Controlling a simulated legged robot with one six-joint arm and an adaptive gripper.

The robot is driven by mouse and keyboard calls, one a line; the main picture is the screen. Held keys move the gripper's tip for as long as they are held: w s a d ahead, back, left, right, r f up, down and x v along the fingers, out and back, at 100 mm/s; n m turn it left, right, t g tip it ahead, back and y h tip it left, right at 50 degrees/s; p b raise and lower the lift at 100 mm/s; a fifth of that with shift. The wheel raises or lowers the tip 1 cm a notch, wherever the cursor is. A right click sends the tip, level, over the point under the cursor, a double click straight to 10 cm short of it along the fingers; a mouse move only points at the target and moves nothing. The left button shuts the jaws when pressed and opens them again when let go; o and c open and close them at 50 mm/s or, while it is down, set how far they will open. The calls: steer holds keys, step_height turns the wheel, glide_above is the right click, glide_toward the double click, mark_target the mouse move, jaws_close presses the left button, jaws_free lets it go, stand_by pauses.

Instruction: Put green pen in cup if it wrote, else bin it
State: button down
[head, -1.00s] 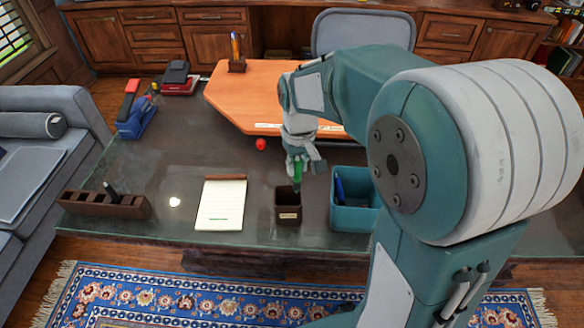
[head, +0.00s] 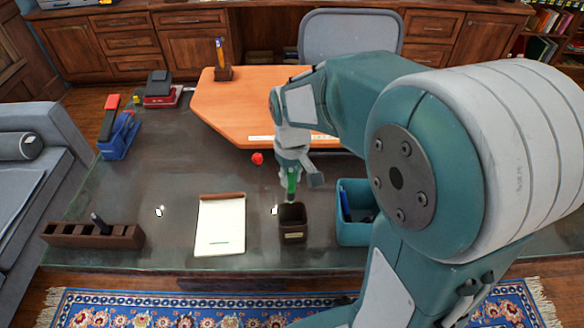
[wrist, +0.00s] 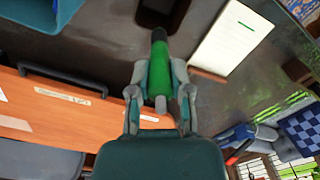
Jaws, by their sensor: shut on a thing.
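My gripper (head: 298,170) is shut on the green pen (head: 291,182), which points down with its dark tip just above the small dark brown cup (head: 292,232). In the wrist view the pen (wrist: 160,68) sits between the two fingers of my gripper (wrist: 160,88), its dark end towards the cup (wrist: 150,22). The cup has a pale label too small to read. The notepad (head: 220,215) left of the cup carries a short green stroke, also seen on the notepad (wrist: 228,45) in the wrist view. A teal open bin (head: 354,236) stands right of the cup with a blue pen inside.
A brown block holder (head: 70,234) with a dark pen stands at the front left. The glass tabletop between notepad and holder is free.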

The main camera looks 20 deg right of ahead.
mark_target(292, 191)
steer(key=shift+f, duration=0.45)
steer(key=shift+d+f, duration=0.15)
steer(key=shift+f, duration=0.7)
steer(key=shift+d+f, duration=0.1)
steer(key=shift+f, duration=0.75)
steer(key=shift+a+f, duration=0.15)
steer(key=shift+f, duration=0.45)
steer(key=shift+c, duration=2.4)
jaws_free()
